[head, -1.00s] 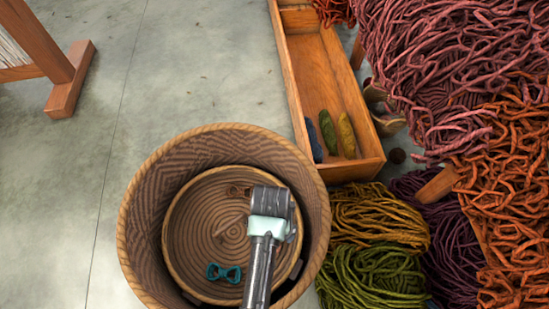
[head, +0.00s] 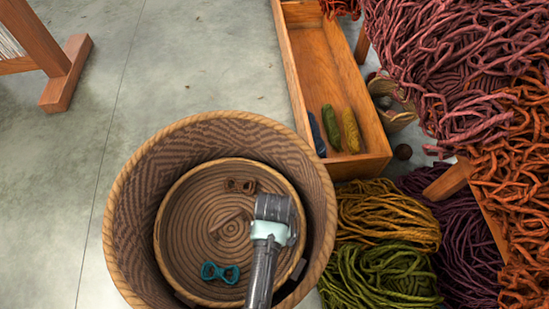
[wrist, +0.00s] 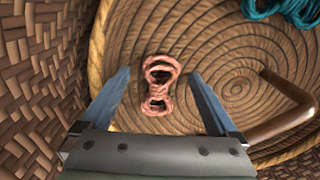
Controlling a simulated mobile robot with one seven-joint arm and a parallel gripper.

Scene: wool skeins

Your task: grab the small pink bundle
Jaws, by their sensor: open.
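The small pink bundle (wrist: 158,84) is a twisted figure-eight of yarn lying on the coiled round tray inside the basket. In the head view it looks dull brown-pink (head: 240,186), near the back of the tray (head: 182,222). My gripper (wrist: 160,75) is open and points down into the basket. In the wrist view its two fingers stand on either side of the bundle with gaps on both sides. Their height above it is hard to tell. In the head view my wrist hides the fingers.
A teal bundle (head: 220,272) lies at the tray's front. The tray has a brown handle (wrist: 280,122), right of my fingers in the wrist view. The tall woven basket wall (head: 120,215) surrounds it. A wooden trough (head: 295,70) and wool heaps (head: 390,215) stand to the right.

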